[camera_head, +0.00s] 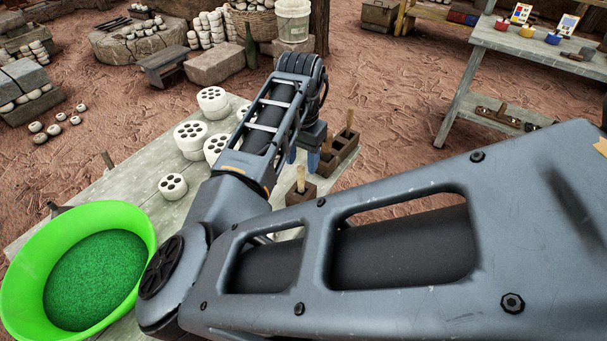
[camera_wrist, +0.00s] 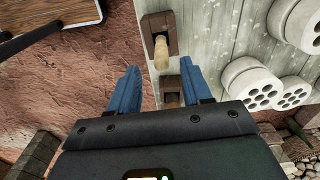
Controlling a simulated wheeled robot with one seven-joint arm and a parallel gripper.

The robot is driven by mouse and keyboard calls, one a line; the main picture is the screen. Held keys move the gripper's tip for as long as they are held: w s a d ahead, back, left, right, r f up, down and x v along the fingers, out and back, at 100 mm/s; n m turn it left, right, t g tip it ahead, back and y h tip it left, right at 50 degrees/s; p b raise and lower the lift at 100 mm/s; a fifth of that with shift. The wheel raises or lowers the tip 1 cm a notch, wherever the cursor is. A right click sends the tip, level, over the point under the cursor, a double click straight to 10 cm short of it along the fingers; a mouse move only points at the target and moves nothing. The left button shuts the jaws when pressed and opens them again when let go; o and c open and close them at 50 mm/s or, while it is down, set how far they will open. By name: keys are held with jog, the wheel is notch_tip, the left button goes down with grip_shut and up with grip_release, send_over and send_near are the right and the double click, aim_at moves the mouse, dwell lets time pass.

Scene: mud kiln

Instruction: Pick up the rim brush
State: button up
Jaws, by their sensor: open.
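Wooden handles stand upright in brown block holders on the pale plank table, and I cannot tell which one is the rim brush. One pale handle (camera_head: 301,180) rises from the nearest block (camera_head: 299,193); another handle (camera_head: 349,121) stands in the farther blocks (camera_head: 341,151). In the wrist view, a pale handle (camera_wrist: 161,54) points up from a block (camera_wrist: 158,24), just beyond my gripper (camera_wrist: 159,72). A second block (camera_wrist: 172,92) shows between the blue fingers. My gripper is open and appears empty above the blocks; in the head view its blue fingers (camera_head: 303,159) are partly hidden.
White holed cylinders (camera_head: 191,134) stand on the table (camera_head: 130,165) left of the blocks. A bright green basin (camera_head: 137,222) with green contents is at the near left. A second table (camera_head: 500,40) with paint pots stands at the back right.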

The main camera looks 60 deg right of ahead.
aim_at(301, 185)
jog(key=shift+a+f, duration=0.15)
jog(key=shift+a, duration=0.2)
jog(key=shift+f, duration=0.35)
jog(key=shift+w+d+f+p, duration=0.1)
jog(key=shift+f+p, duration=0.1)
jog(key=shift+f, duration=0.95)
jog(key=shift+s+d+f+p, duration=0.1)
jog(key=shift+f+p, duration=0.1)
jog(key=shift+f, duration=0.9)
jog(key=shift+w+d+f+p, duration=0.1)
jog(key=shift+f+p, duration=0.1)
jog(key=shift+f, duration=0.95)
grip_shut()
